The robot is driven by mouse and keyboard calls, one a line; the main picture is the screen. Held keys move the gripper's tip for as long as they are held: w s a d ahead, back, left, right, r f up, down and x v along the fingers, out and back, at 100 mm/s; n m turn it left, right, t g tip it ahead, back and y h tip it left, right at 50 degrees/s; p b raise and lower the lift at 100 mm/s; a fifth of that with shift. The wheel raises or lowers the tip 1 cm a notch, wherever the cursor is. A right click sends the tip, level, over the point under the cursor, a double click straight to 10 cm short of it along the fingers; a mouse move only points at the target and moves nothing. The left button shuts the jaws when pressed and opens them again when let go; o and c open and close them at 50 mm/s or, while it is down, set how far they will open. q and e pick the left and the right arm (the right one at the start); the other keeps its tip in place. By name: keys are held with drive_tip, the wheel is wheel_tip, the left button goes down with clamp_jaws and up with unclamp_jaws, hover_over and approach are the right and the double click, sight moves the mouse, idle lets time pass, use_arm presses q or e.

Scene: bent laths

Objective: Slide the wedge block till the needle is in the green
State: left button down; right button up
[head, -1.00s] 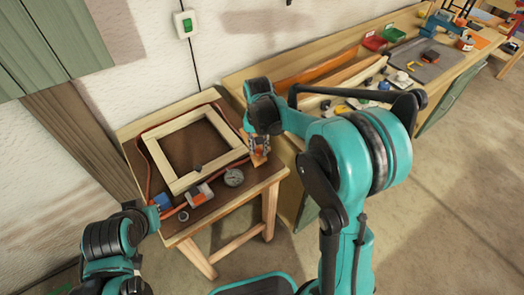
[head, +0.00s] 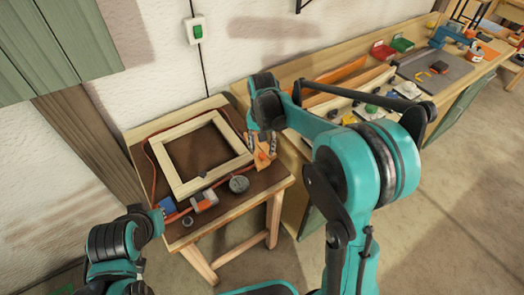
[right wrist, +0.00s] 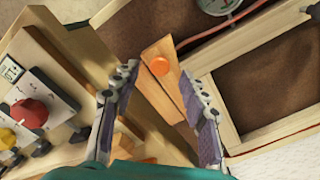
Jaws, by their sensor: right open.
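The wedge block (head: 262,163) is an orange-brown wooden piece with an orange knob, on the right edge of the small table, beside the pale wooden frame (head: 180,189). My right gripper (head: 264,143) is open above it. In the right wrist view the wedge block (right wrist: 158,88) lies between the spread fingers of my right gripper (right wrist: 158,112), with the right finger close to it. The round gauge (head: 239,184) sits at the table's front; in the right wrist view the gauge (right wrist: 218,4) is cut off at the top. Its needle is not readable.
A red-orange cord (head: 153,183) runs around the wooden frame. An orange-and-grey clamp-like piece (head: 204,201) and a blue block (head: 167,204) lie at the table's front left. A long workbench (head: 400,75) with tools and knobs adjoins on the right.

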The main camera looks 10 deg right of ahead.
wheel_tip(320, 180, up, 9)
drive_tip(key=shift+r, duration=0.15)
idle(0.5)
drive_tip(key=s+d+f+n+t, duration=0.1)
drive_tip(key=s+d+n+t, duration=0.1)
drive_tip(key=s, duration=0.8)
drive_tip(key=s+d+f+n+t, duration=0.1)
drive_tip(key=s+t, duration=0.4)
drive_tip(key=s, duration=0.5)
drive_tip(key=shift+s+d+f+n, duration=0.2)
drive_tip(key=shift+d+f+n, duration=0.25)
drive_tip(key=shift+n, duration=0.55)
